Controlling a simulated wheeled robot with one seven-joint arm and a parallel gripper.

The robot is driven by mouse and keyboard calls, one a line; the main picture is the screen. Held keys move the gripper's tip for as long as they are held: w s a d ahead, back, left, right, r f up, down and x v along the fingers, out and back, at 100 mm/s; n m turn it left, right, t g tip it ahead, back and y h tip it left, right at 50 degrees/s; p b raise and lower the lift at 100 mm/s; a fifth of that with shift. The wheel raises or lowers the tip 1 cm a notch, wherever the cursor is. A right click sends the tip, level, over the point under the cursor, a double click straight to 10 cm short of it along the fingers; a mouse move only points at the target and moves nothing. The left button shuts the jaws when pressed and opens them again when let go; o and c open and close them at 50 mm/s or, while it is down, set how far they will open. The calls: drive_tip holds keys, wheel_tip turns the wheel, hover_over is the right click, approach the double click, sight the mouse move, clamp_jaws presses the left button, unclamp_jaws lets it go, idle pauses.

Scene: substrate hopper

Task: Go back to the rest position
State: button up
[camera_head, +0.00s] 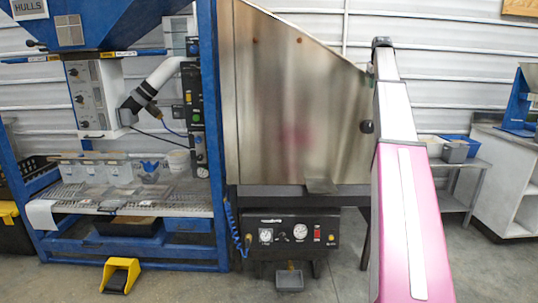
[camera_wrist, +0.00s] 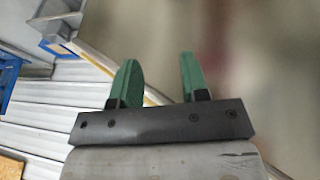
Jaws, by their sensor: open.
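My gripper (camera_wrist: 158,75) shows in the wrist view with its two green fingers spread apart and nothing between them. Beyond the fingers is a blurred steel surface at the right. In the camera_head view my pink and silver arm rises at the right of centre, in front of the right edge of the steel hopper (camera_head: 290,110). My gripper itself is not clear in that view. The hopper has a sloped top edge and a small metal lip (camera_head: 321,186) low on its front.
A gauge panel (camera_head: 292,235) and a small grey tray (camera_head: 289,280) sit below the hopper. A blue frame (camera_head: 213,130) with a work shelf stands left. A yellow pedal (camera_head: 120,274) lies on the floor. A side table (camera_head: 453,165) holds bins at right. Some floor in front is clear.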

drive_tip(key=s+a+f+g, duration=0.1)
drive_tip(key=s+a+f, duration=0.4)
drive_tip(key=f, duration=0.8)
drive_tip(key=s+a+f+y, duration=0.1)
drive_tip(key=s+a+f, duration=0.4)
drive_tip(key=f, duration=0.8)
drive_tip(key=s+a+f+g, duration=0.1)
drive_tip(key=s+a+f, duration=0.2)
drive_tip(key=a+f, duration=0.7)
drive_tip(key=s+a+f, duration=0.3)
drive_tip(key=s+f, duration=0.6)
drive_tip(key=s, duration=0.1)
drive_tip(key=s+a+f+g, duration=0.1)
drive_tip(key=s+a+f, duration=0.3)
drive_tip(key=s+f, duration=0.5)
drive_tip(key=s+a+f+g, duration=0.1)
drive_tip(key=s+a+f, duration=0.2)
drive_tip(key=s+f, duration=0.7)
drive_tip(key=shift+s+a+y, duration=0.4)
drive_tip(key=shift+s, duration=0.4)
